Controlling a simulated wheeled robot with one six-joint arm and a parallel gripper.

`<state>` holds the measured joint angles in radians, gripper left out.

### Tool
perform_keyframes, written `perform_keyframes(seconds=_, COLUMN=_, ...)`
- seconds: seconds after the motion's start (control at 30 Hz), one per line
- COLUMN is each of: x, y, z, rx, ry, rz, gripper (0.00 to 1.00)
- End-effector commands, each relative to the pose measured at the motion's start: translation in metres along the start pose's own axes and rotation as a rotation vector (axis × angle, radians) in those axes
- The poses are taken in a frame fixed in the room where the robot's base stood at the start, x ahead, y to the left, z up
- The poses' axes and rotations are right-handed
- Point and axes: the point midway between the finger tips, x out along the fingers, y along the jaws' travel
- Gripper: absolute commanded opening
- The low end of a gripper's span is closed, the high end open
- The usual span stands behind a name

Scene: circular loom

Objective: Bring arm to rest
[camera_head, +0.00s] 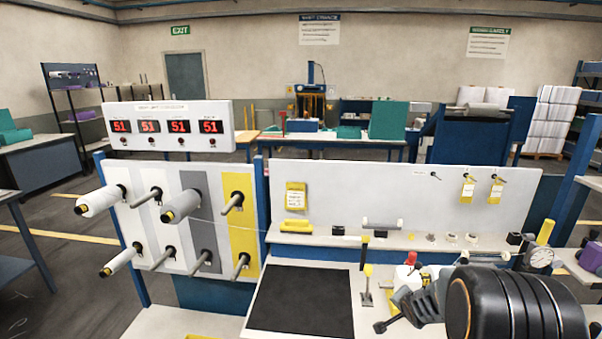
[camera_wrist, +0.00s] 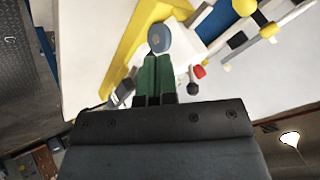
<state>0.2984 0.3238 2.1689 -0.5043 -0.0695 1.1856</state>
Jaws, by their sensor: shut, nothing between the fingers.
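A yellow-edged white surface lies behind the fingers. In the head view, my dark ribbed arm fills the lower right corner, over the right end of the workbench (camera_head: 440,244). The fingers are hard to make out there.
A peg panel (camera_head: 140,222) with white rolls stands at the left under red number displays (camera_head: 170,127). A black mat (camera_head: 302,302) lies bare on the bench.

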Motion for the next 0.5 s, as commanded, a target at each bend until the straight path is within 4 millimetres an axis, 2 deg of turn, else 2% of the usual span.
perform_keyframes(seconds=0.17, x=-0.075, y=0.022, z=0.029, rx=-0.401, ry=-0.162, rz=0.210, gripper=0.00)
perform_keyframes(seconds=0.2, x=-0.097, y=0.024, z=0.040, rx=-0.490, ry=-0.219, rz=0.231, gripper=0.00)
perform_keyframes(seconds=0.3, x=-0.149, y=0.027, z=0.067, rx=-0.679, ry=-0.353, rz=0.231, gripper=0.00)
perform_keyframes(seconds=0.4, x=-0.193, y=0.026, z=0.091, rx=-0.804, ry=-0.441, rz=0.182, gripper=0.00)
perform_keyframes(seconds=0.5, x=-0.226, y=0.023, z=0.108, rx=-0.864, ry=-0.468, rz=0.123, gripper=0.00)
